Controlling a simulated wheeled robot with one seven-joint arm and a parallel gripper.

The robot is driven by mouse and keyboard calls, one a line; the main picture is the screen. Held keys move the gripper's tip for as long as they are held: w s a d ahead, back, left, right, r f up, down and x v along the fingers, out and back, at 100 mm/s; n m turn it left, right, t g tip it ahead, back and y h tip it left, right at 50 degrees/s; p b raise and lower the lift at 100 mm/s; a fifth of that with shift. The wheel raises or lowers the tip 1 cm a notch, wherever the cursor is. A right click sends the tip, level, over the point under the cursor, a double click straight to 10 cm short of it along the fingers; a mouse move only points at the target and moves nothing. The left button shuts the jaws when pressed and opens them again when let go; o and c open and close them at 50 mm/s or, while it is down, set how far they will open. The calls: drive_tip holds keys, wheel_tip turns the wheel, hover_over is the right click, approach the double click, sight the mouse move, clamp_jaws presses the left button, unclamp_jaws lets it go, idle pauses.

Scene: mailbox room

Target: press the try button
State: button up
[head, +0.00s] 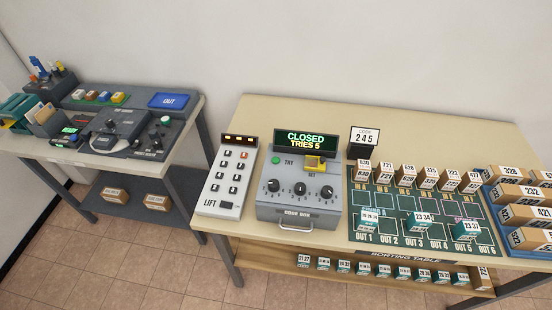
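The code box (298,210) is a grey unit on the right-hand table, with a front handle. Its round green try button (276,160) sits at the upper left of its top, beside the label TRY. The screen (305,143) behind reads CLOSED, TRIES 5. Several dark dials (327,192) line the front part of the top; their settings are too small to read. A yellow part (315,163) stands by the label SET. A small sign (364,141) behind on the right reads CODE 245. My gripper is not in view.
A white LIFT panel (228,181) with dark buttons stands close left of the code box. A green sorting mat (400,238) with labelled boxes lies right. A second table (30,146) with devices stands left, across a gap. The beige tabletop behind is clear.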

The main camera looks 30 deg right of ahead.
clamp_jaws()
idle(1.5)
